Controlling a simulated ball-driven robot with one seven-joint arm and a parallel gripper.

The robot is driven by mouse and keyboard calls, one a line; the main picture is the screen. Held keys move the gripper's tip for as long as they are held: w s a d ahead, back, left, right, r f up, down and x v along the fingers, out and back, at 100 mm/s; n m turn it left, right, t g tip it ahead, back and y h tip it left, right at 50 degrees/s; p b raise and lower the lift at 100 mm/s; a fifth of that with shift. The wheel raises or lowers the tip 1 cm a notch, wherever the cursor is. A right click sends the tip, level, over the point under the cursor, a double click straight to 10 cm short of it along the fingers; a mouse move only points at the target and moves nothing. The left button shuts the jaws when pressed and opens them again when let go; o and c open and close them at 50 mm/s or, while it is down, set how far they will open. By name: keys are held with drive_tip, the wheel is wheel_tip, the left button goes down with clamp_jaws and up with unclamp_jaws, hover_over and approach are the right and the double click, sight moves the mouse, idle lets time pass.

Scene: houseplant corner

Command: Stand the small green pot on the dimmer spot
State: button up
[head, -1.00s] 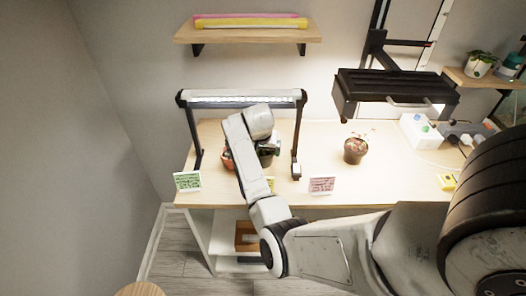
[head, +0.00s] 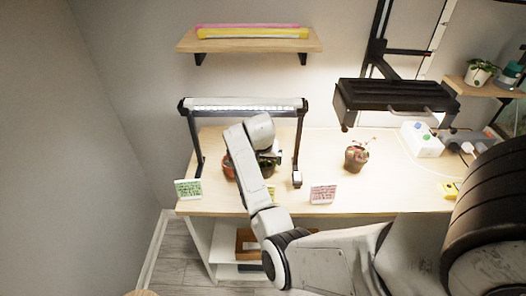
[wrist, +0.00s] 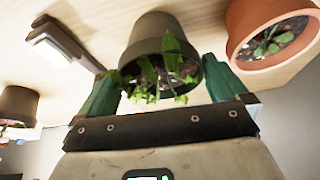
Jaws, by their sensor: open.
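The small green pot (wrist: 152,35), dark olive with a leafy plant, is in the middle of the wrist view. My gripper (wrist: 160,68) is open, with one green finger on each side of this pot. I cannot tell whether the fingers touch it. In the head view the pot (head: 268,164) stands under the left lamp frame (head: 245,104), partly hidden by my arm, which also hides most of my gripper. The light strip there is lit. A black lamp hood (head: 395,98) hangs at the right. I cannot tell for certain which spot is dimmer.
A terracotta pot (head: 228,166) stands close beside the green one, also in the wrist view (wrist: 245,25). A brown pot (head: 356,157) stands below the black hood. Cards (head: 188,189) line the table's front edge. Bare tabletop (head: 325,160) lies between lamp frame and brown pot.

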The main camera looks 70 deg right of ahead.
drive_tip(key=v, duration=1.1)
drive_tip(key=s+a+f+n+y, duration=0.1)
drive_tip(key=s+a+f+n, duration=0.3)
drive_tip(key=a, duration=0.6)
drive_tip(key=s+a+f+n+y, duration=0.1)
drive_tip(key=s+a+f+n, duration=0.4)
drive_tip(key=a, duration=0.5)
drive_tip(key=s+a+f+n+y, duration=0.2)
drive_tip(key=s+a+f+n, duration=0.3)
drive_tip(key=a, duration=0.6)
drive_tip(key=shift+s+b, duration=0.45)
drive_tip(key=shift+s, duration=0.65)
